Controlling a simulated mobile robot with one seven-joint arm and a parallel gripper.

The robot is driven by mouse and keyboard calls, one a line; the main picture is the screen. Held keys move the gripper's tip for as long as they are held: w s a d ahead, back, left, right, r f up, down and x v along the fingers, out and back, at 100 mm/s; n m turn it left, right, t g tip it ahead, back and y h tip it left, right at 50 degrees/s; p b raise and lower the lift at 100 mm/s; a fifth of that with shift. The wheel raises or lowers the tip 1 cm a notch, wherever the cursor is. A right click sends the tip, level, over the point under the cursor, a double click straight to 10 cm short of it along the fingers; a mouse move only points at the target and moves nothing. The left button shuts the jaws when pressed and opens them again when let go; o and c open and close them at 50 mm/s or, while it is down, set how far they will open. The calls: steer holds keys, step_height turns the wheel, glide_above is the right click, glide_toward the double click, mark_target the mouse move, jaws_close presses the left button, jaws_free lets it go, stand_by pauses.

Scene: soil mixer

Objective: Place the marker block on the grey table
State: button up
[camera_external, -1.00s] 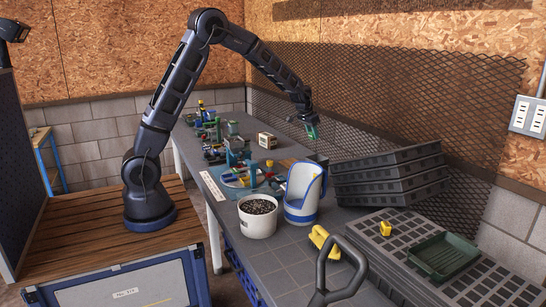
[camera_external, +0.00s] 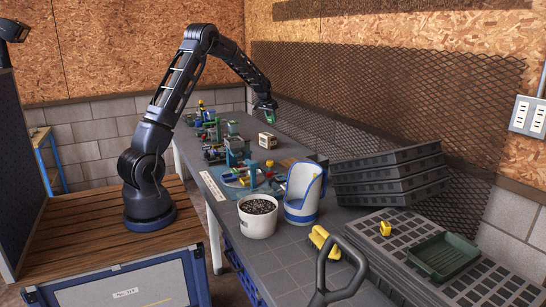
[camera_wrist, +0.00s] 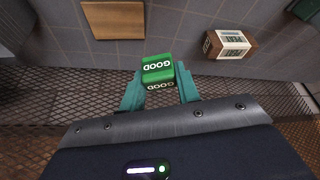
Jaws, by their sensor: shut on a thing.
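The marker block is a green block (camera_wrist: 158,70) with "GOOD" in white on its faces. In the wrist view it sits between the two teal fingers of my gripper (camera_wrist: 160,88), which is shut on it. In the external view my gripper (camera_external: 265,104) is at the back of the table, in the air above its far part, with the green block (camera_external: 271,116) small below it. The grey table (camera_external: 278,263) runs from the front to the back; its tiled top also shows in the wrist view (camera_wrist: 180,35).
A small box (camera_external: 267,141) stands on the table below my gripper, also in the wrist view (camera_wrist: 229,44). A brown board (camera_wrist: 113,20) lies nearby. A soil pot (camera_external: 258,228), a white-blue scoop (camera_external: 302,205) and stacked trays (camera_external: 390,180) stand nearer. A mesh wall (camera_external: 400,105) borders the table.

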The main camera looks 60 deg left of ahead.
steer(key=s+a+n, duration=0.1)
steer(key=s+a, duration=0.7)
steer(key=a, duration=0.4)
steer(key=s+a+n+g+y, duration=0.1)
steer(key=s+a+n, duration=0.1)
steer(key=s+a, duration=0.85)
steer(key=s+a+n, duration=0.1)
steer(key=s+a, duration=0.6)
steer(key=a, duration=0.6)
steer(key=f, duration=2.5)
steer(key=shift+w+f, duration=0.25)
steer(key=shift+f, duration=0.1)
steer(key=shift+f, duration=0.1)
steer(key=o, duration=1)
steer(key=shift+c, duration=0.2)
steer(key=v, duration=1.2)
steer(key=shift+d, duration=0.15)
